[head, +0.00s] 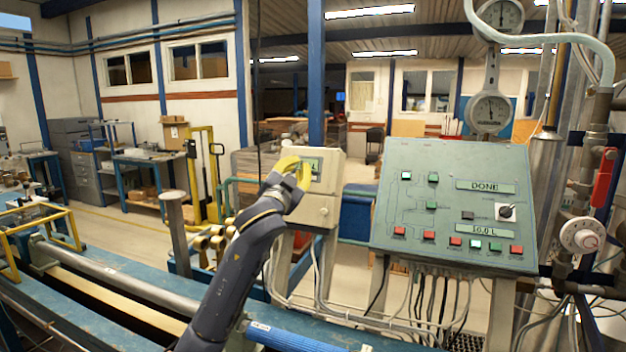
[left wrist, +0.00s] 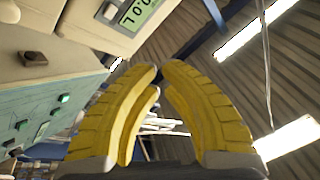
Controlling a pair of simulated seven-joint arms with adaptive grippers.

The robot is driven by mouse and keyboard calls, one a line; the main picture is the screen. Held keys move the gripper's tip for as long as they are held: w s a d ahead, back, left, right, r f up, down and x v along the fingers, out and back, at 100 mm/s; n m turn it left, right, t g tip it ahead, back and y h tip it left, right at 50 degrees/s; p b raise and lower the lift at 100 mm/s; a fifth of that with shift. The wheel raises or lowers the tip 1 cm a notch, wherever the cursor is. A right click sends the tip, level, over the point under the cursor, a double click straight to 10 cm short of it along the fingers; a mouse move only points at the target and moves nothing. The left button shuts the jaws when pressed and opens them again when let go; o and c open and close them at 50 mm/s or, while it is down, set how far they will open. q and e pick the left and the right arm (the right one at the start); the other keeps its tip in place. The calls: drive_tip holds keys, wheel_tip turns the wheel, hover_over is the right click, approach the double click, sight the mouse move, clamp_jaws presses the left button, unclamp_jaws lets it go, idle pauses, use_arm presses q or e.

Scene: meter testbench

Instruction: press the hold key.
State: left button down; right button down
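No key with a readable "hold" label shows in either view. My left gripper (head: 298,174) is in front of a cream meter box (head: 328,189), its yellow fingers overlapping the green display (head: 316,166). In the left wrist view its fingertips (left wrist: 160,68) nearly meet, with nothing between them. That view also shows the display (left wrist: 138,10) at the top, and a small brown block (left wrist: 33,58) on a pale surface at the left. I cannot tell whether the fingers touch the box. My right gripper is out of view.
A sloped grey-green control panel (head: 455,185) stands right of the box, with several red and green keys, a "DONE" display (head: 485,186) and a black rotary switch (head: 506,211). Round gauges (head: 491,113) hang behind it. A blue bench (head: 110,330) and pipes fill the foreground.

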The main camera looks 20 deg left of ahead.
use_arm(q)
drive_tip(key=shift+w, duration=0.1)
approach(314, 163)
drive_tip(key=shift+r+x, duration=0.1)
drive_tip(key=shift+x, duration=1.05)
drive_tip(key=shift+r+x, duration=0.15)
drive_tip(key=shift+x, duration=1)
drive_tip(key=shift+d, duration=0.1)
drive_tip(key=c, duration=2.1)
unclamp_jaws()
clamp_jaws()
drive_tip(key=shift+w+f, duration=0.1)
drive_tip(key=shift+w, duration=0.2)
